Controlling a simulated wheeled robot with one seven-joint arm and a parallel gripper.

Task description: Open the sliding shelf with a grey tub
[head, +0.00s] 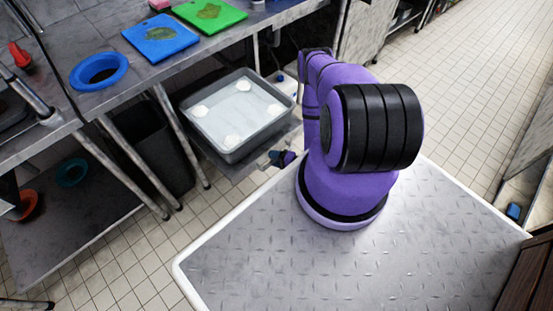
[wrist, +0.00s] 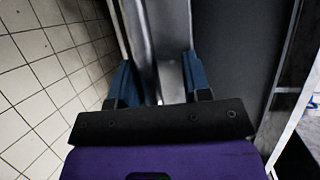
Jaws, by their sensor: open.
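The grey tub (head: 186,128) has a pale inside with several whitish round patches. It stands on the sliding shelf (head: 238,170), a dark grey sheet whose front part shows below the tub. The shelf sticks out from under the steel worktable.
A dark bin (head: 150,150) stands left of the shelf, near table legs. Tiled floor (head: 100,275) is free at the lower left.

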